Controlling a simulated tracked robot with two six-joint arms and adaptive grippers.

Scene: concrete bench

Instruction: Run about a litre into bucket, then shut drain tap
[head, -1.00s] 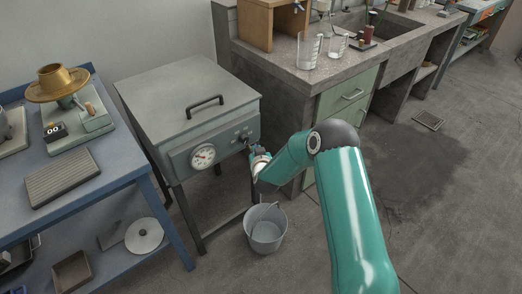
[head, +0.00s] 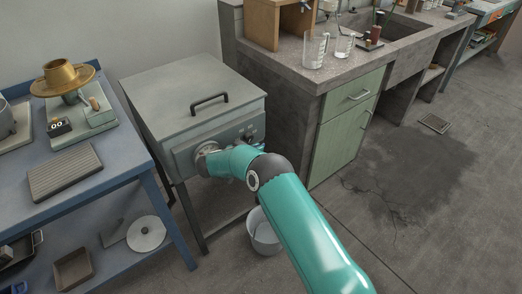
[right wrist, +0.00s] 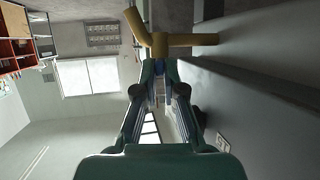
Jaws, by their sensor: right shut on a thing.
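The drain tap (right wrist: 160,44) is a brass-coloured branched fitting at the top of the right wrist view. My right gripper (right wrist: 159,70) is shut on it, its two fingers meeting at the tap's lower part. In the head view my right arm covers the gripper and the tap, at the front of the grey tank (head: 190,100). The grey bucket (head: 262,238) stands on the floor below the tank's front, partly behind my arm. Its water level and any stream into it cannot be made out. My left gripper is not in view.
A blue table (head: 120,165) with a scale and a tray stands to the left. A concrete bench (head: 290,75) with glass beakers (head: 315,48) stands behind to the right. A dark patch (head: 410,175) marks the open floor at right, near a floor grate (head: 434,123).

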